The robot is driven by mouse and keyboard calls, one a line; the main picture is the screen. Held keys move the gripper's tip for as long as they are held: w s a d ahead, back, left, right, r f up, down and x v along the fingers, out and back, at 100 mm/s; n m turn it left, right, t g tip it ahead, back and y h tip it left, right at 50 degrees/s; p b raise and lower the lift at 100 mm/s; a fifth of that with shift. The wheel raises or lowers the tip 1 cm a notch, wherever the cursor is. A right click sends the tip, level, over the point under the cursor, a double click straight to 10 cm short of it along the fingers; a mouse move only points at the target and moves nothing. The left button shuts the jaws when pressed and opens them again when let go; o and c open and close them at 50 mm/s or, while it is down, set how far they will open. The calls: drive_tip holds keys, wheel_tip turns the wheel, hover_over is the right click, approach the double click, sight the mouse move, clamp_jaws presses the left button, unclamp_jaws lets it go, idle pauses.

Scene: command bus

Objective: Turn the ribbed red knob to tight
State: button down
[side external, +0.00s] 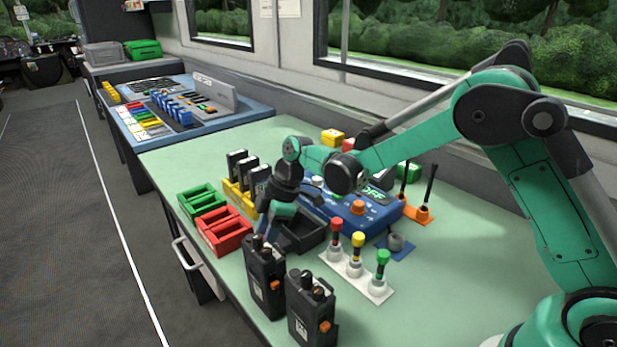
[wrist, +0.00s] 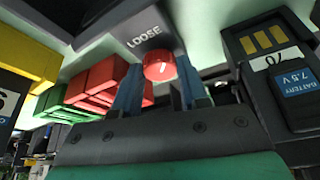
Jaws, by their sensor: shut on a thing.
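The red knob (wrist: 160,67) shows in the wrist view, between the two blue-green fingers of my gripper (wrist: 158,80). A short white pointer line marks its face. The word LOOSE stands on the dark panel (wrist: 143,30) just above and left of it. My gripper is shut on the knob. No tight mark can be seen. In the side view my gripper (side external: 272,222) reaches down beside a black open tray (side external: 303,240), and the knob is hidden there.
Two black radios (side external: 265,280) stand at the near table edge. Red (side external: 223,231) and green (side external: 200,200) racks lie left of my gripper. A battery (wrist: 275,75) is close on the right in the wrist view. A blue OFF box (side external: 345,215) and coloured levers (side external: 357,256) stand to the right.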

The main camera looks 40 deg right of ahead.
drive_tip(key=m, duration=0.2)
drive_tip(key=m+t+h, duration=0.1)
drive_tip(key=m, duration=0.1)
drive_tip(key=m+t, duration=0.1)
drive_tip(key=m, duration=0.1)
drive_tip(key=shift+s+a+m+h, duration=0.2)
drive_tip(key=shift+s+m+h, duration=0.05)
drive_tip(key=shift+m+h, duration=0.05)
drive_tip(key=m+h, duration=0.1)
drive_tip(key=m, duration=0.2)
drive_tip(key=m+t+h, duration=0.1)
drive_tip(key=m, duration=0.2)
drive_tip(key=shift+a, duration=0.2)
drive_tip(key=shift+m, duration=0.4)
drive_tip(key=shift+c, duration=2.3)
unclamp_jaws()
drive_tip(key=shift+v, duration=2.8)
drive_tip(key=shift+a, duration=0.1)
